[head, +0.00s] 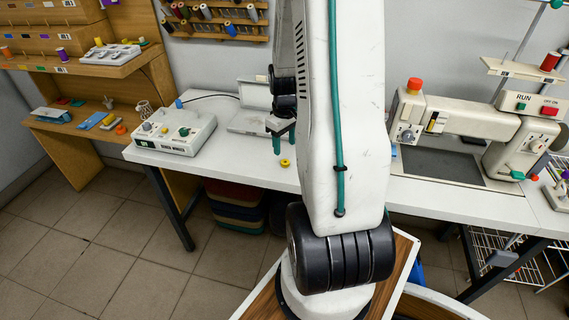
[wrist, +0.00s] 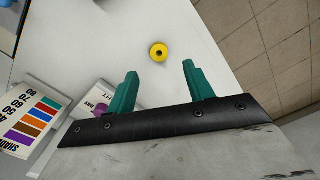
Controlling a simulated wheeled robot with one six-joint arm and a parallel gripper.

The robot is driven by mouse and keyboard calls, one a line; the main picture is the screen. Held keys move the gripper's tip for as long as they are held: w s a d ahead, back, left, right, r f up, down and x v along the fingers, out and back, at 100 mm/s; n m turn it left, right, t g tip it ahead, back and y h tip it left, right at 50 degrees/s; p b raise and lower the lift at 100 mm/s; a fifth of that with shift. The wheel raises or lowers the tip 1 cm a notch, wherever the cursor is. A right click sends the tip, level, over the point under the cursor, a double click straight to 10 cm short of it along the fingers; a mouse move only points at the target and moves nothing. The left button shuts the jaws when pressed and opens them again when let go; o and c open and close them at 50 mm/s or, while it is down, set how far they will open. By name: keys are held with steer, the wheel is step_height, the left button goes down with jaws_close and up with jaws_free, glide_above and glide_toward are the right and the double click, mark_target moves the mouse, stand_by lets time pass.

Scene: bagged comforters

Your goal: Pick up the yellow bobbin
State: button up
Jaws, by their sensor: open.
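In the wrist view the yellow bobbin (wrist: 158,52) shows as a small ring with a dark centre hole, on the bare white top. My gripper (wrist: 157,78) has two green fingers spread apart, with nothing between them. In the head view my gripper (head: 280,143) is partly hidden by my arm.
A grey control box (head: 175,131) with knobs stands on the table to the left. A sewing machine (head: 460,118) stands to the right. In the wrist view a shade card (wrist: 30,118) and a purple item (wrist: 101,110) lie near the left finger. The table edge drops to tiled floor.

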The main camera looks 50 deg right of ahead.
mark_target(285, 163)
step_height(285, 163, down, 7)
steer(key=shift+s+r, duration=0.1)
steer(key=shift+r, duration=0.1)
steer(key=c, duration=1)
